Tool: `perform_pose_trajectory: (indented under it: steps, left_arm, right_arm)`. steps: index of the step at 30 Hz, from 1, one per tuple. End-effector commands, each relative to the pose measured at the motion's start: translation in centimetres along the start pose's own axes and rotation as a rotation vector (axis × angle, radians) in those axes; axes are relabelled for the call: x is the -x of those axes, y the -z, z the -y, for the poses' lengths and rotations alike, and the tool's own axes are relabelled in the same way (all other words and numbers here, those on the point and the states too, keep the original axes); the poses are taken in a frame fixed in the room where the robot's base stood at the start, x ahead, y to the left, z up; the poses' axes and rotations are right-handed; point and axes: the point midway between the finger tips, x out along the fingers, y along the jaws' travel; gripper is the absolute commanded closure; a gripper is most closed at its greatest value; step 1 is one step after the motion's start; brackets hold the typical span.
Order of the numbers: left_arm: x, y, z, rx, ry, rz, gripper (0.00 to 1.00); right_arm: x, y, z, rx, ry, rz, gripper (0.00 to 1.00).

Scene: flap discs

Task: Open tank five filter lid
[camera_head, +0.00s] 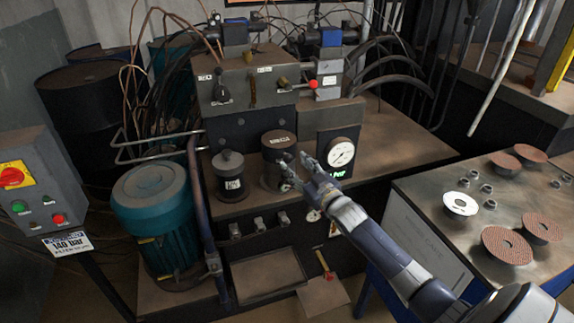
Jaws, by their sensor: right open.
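Two dark, short cylindrical canisters stand on the hydraulic unit's brown top. The right canister (279,139) has a flat, wide round lid with pale lettering too small to read. The left canister (229,169) has a narrower knobbed lid and a white label. I cannot tell from the labels which is the tank five filter. My right gripper (292,161) is open and empty at the front right of the right canister, its fingers pointing towards it and overlapping its lower side. Whether they touch it is unclear. The right canister's lid appears seated. My left gripper is out of view.
A pressure gauge (341,153) stands just right of my gripper. Behind are a valve block (245,85), a red-knobbed lever (313,84) and hoses. A teal motor (155,207) stands left. A bench (425,193) with flap discs and nuts is at right.

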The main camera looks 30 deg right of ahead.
Motion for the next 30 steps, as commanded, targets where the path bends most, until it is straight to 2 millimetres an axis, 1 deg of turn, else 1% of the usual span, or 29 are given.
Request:
perform_pose_trajectory:
  steps: [1, 6, 9, 15, 24, 25, 26, 27, 29, 30]
  left_arm:
    - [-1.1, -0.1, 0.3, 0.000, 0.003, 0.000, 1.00]
    - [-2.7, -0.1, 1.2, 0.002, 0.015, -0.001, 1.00]
    - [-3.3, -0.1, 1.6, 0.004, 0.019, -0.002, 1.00]
    - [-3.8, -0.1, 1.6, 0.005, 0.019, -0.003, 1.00]
    - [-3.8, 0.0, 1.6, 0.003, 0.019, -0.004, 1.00]
    - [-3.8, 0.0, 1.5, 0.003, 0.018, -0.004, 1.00]
    - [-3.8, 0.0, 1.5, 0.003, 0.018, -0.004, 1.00]
    - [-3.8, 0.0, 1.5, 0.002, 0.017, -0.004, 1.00]
    - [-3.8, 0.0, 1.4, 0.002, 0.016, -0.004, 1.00]
    - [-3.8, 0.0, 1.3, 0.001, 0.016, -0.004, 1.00]
  right_arm:
    - [-0.9, -0.4, 0.1, 0.000, -0.001, -0.004, 0.54]
    - [-3.3, -0.3, 0.0, 0.001, -0.001, -0.002, 0.54]
    - [-4.3, -0.3, 0.0, 0.000, -0.001, -0.002, 0.54]
    - [-5.4, -0.2, 0.0, -0.001, -0.001, 0.001, 0.54]
    - [-5.5, 0.0, 0.0, -0.001, 0.000, 0.001, 0.54]
    - [-5.5, 0.0, 0.0, -0.001, 0.000, 0.001, 0.57]
    - [-5.5, 0.0, 0.0, -0.001, 0.000, 0.001, 0.63]
    - [-5.5, 0.0, 0.0, -0.001, 0.000, 0.001, 0.72]
    - [-5.5, 0.0, 0.0, -0.001, 0.000, 0.001, 0.86]
    - [-5.5, 0.0, 0.0, -0.001, 0.000, 0.001, 0.95]
